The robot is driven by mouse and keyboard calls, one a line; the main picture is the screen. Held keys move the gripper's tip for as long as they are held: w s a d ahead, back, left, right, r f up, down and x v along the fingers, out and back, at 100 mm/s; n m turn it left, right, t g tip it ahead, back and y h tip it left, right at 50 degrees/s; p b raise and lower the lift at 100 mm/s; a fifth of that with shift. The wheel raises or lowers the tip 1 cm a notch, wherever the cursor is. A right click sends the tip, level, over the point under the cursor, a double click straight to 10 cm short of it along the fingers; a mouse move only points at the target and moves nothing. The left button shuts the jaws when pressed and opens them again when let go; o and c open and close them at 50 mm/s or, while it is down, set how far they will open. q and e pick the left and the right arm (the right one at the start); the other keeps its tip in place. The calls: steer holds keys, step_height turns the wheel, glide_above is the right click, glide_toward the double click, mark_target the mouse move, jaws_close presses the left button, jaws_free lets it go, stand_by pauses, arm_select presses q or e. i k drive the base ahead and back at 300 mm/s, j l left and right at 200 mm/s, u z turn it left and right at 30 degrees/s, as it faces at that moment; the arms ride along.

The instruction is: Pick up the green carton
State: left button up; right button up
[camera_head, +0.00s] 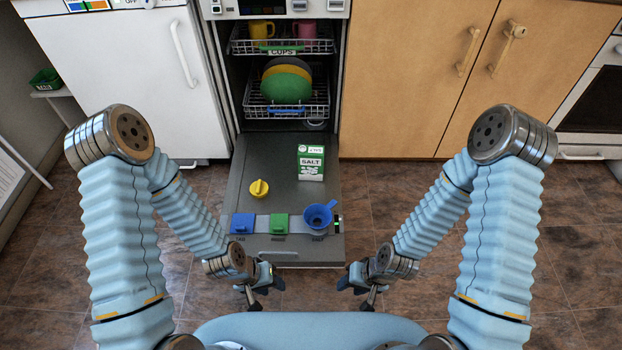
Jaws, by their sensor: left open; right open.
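The green carton (311,163) is a green and white box with the word SALT on its front. It stands upright on the lowered dishwasher door (262,165), towards its right side. My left gripper (265,293) is open and empty, just in front of the door's near edge, left of the middle. My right gripper (355,293) is open and empty, in front of the door and to its right. Both grippers are well short of the carton and apart from it. Nothing hides the carton.
A yellow knob-like object (259,188) lies left of the carton. Racks with cups and plates (287,85) are behind. The door around the carton is clear.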

mark_target(310, 158)
steer(key=u, duration=0.4)
steer(key=k+u, duration=0.15)
steer(key=u, duration=0.65)
steer(key=j+u, duration=0.15)
steer(key=u, duration=0.25)
steer(key=k+l+u, duration=0.2)
steer(key=l, duration=0.3)
steer(key=k+l+u, duration=0.1)
steer(key=l+u, duration=0.15)
steer(key=l, duration=0.25)
steer(key=k+l+u, duration=0.2)
steer(key=l, duration=0.2)
steer(key=k+l+u, duration=0.2)
steer(key=l, duration=0.7)
